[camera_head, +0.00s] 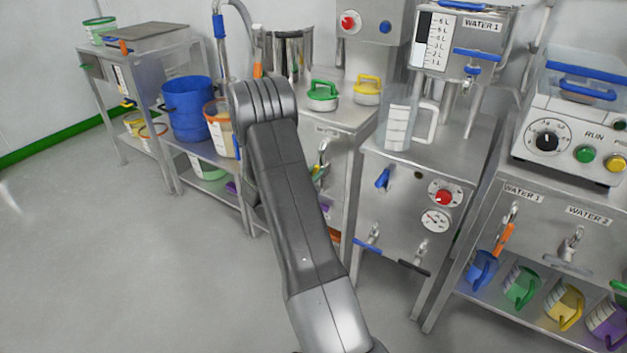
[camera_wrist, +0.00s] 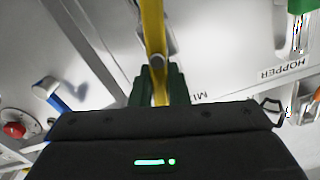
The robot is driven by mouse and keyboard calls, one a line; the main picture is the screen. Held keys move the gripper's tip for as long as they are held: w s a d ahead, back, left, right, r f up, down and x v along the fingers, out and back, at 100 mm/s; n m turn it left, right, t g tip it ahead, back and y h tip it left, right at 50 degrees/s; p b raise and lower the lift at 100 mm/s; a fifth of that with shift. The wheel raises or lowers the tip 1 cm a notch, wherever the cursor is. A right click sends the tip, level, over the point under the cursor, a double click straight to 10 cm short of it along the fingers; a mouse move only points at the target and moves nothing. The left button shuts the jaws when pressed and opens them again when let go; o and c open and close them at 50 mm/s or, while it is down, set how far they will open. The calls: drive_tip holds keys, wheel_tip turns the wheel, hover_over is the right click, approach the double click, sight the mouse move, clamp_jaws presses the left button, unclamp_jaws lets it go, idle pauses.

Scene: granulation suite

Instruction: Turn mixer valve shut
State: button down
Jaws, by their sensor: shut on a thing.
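In the wrist view a yellow valve handle (camera_wrist: 152,28) runs down from the top edge to my gripper (camera_wrist: 158,84). The green fingers are shut around its lower part, in front of a metal stem. A label starting "MI" (camera_wrist: 192,97) beside it is mostly hidden by my gripper's dark body. In the head view my arm crosses the middle and hides most of the gripper and valve. I cannot tell the valve's exact angle from there.
A green handle (camera_wrist: 300,6) and the "HOPPER" label (camera_wrist: 283,70) are to the right in the wrist view. A blue lever (camera_wrist: 52,94) and a red knob (camera_wrist: 14,130) are to the left. The head view shows open floor (camera_head: 100,250) at left.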

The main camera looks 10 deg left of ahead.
drive_tip(key=shift+s+d+f+m+b, duration=0.1)
drive_tip(key=shift+d+f+m+b, duration=0.3)
drive_tip(key=shift+m+b, duration=1.95)
drive_tip(key=shift+s+d+f+m+b, duration=0.2)
drive_tip(key=shift+f+m+b, duration=0.25)
drive_tip(key=shift+m+b, duration=1.9)
drive_tip(key=shift+s+d+f+m+b, duration=0.1)
drive_tip(key=shift+d+f+m+b, duration=0.3)
drive_tip(key=shift+m+b, duration=1.95)
drive_tip(key=shift+a+f+m, duration=0.1)
drive_tip(key=shift+f+m, duration=0.05)
drive_tip(key=shift+m, duration=0.1)
drive_tip(key=c, duration=1.4)
unclamp_jaws()
drive_tip(key=shift+w, duration=0.1)
drive_tip(key=p+v, duration=0.3)
drive_tip(key=v, duration=1.1)
